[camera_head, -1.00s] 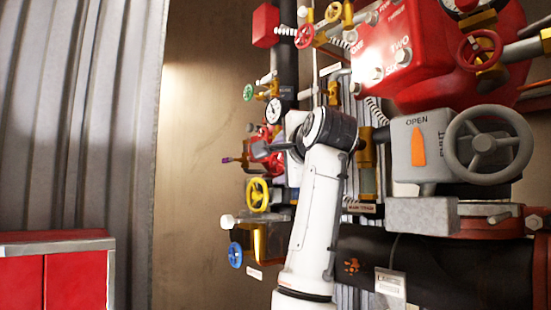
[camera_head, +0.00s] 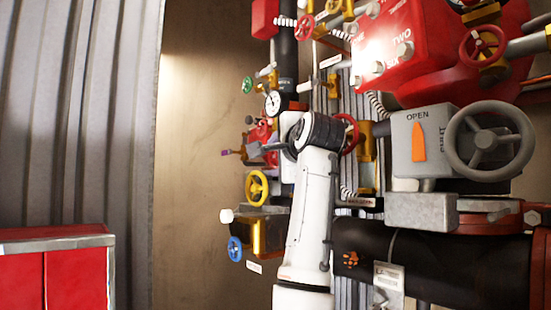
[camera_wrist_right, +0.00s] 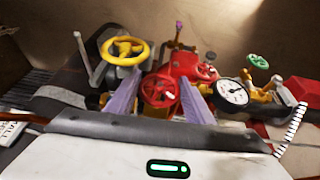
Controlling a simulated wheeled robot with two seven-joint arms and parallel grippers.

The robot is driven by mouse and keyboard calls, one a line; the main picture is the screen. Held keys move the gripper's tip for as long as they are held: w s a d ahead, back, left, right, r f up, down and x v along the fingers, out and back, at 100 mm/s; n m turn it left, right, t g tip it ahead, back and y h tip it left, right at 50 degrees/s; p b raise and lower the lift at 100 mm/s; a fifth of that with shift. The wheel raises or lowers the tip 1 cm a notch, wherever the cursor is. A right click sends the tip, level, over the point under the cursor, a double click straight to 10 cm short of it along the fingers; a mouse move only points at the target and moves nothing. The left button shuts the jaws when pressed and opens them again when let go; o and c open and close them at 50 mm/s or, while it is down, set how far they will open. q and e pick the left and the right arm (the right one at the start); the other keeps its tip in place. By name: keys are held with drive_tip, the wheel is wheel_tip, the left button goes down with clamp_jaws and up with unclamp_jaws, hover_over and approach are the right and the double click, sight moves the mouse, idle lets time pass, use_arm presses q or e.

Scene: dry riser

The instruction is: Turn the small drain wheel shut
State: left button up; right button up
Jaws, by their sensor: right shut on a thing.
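A small red handwheel (camera_wrist_right: 160,90) shows between the two fingers of my right gripper (camera_wrist_right: 162,80) in the right wrist view, and the gripper is shut on it. In the head view my right gripper (camera_head: 268,148) reaches left from my white arm, and the arm hides most of the contact. A yellow handwheel (camera_head: 257,188) is below the gripper and also shows in the right wrist view (camera_wrist_right: 124,50). A blue handwheel (camera_head: 235,249) is lower still. No label readable here says which wheel is the drain. My left gripper is not in view.
A pressure gauge (camera_head: 272,103) and a green handwheel (camera_head: 247,85) are just above the gripper. A large grey handwheel (camera_head: 488,141) and a red box (camera_head: 395,45) are to the right. A red cabinet (camera_head: 60,270) stands at lower left. Bare wall is left of the pipes.

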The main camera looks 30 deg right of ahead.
drive_tip(key=shift+f+m+t+b, duration=0.3)
drive_tip(key=shift+t+b, duration=0.3)
drive_tip(key=shift+b, duration=0.25)
drive_tip(key=shift+m+t+h+b, duration=0.3)
drive_tip(key=shift+t+h+b, duration=0.1)
drive_tip(key=shift+t+b, duration=0.25)
drive_tip(key=shift+w+m+t+h+b, duration=0.1)
drive_tip(key=shift+m+t+h+b, duration=0.45)
drive_tip(key=shift+t+h, duration=0.2)
drive_tip(key=shift+r+m+t+h+b, duration=0.15)
drive_tip(key=shift+m+t+h+b, duration=0.15)
drive_tip(key=shift+m+t+h, duration=0.5)
drive_tip(key=o, duration=0.8)
drive_tip(key=shift+c, duration=0.2)
drive_tip(key=shift+r, duration=0.1)
